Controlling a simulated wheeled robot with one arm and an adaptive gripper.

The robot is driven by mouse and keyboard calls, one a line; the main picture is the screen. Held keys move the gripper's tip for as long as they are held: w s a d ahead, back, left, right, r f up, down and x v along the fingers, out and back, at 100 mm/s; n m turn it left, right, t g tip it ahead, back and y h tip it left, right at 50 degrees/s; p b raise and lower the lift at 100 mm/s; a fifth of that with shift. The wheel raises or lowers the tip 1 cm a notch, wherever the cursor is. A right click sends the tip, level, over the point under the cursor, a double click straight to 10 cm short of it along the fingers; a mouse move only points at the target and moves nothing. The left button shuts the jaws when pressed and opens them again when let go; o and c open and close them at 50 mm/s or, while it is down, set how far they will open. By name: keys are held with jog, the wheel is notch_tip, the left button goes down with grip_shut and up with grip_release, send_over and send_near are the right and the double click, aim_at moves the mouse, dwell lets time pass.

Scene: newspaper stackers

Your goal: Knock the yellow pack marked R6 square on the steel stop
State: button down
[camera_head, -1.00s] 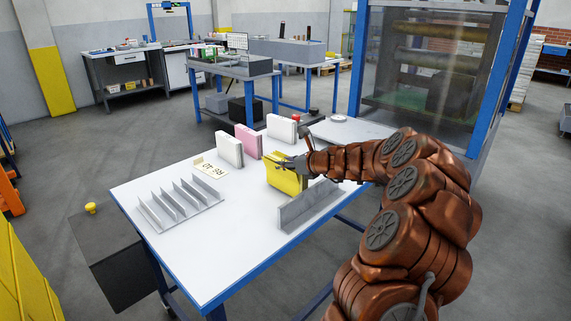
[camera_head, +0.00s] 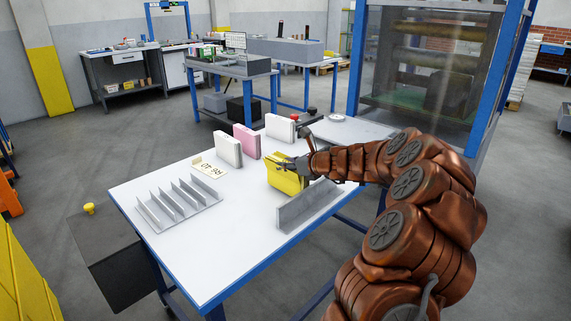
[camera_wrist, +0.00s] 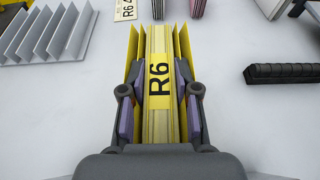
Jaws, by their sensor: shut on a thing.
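The yellow pack marked R6 (camera_head: 285,181) stands on the white table, close to the steel stop (camera_head: 308,205). In the wrist view the yellow pack (camera_wrist: 159,90) shows its R6 label and loose, splayed outer sheets on both sides. My gripper (camera_head: 291,163) is shut on the pack from above; in the wrist view its two fingers (camera_wrist: 159,115) press on either side. I cannot tell whether the pack's bottom touches the table.
A metal rack with upright dividers (camera_head: 180,204) stands at the table's left. A card reading R6 40 (camera_head: 209,168) lies behind it. White (camera_head: 228,150), pink (camera_head: 246,141) and another white pack (camera_head: 280,127) stand along the back. The table's front middle is clear.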

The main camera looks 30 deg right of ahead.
jog(key=shift+s+d, duration=0.2)
jog(key=shift+s, duration=0.8)
jog(key=shift+p, duration=0.6)
dwell(1.6)
jog(key=shift+w, duration=0.1)
jog(key=shift+w+a+r+p, duration=0.1)
jog(key=shift+w+p, duration=0.4)
jog(key=shift+w, duration=0.1)
jog(key=shift+w+a+p, duration=0.3)
jog(key=shift+w+p, duration=0.2)
jog(key=shift+w, duration=0.45)
jog(key=shift+r+p, duration=2.95)
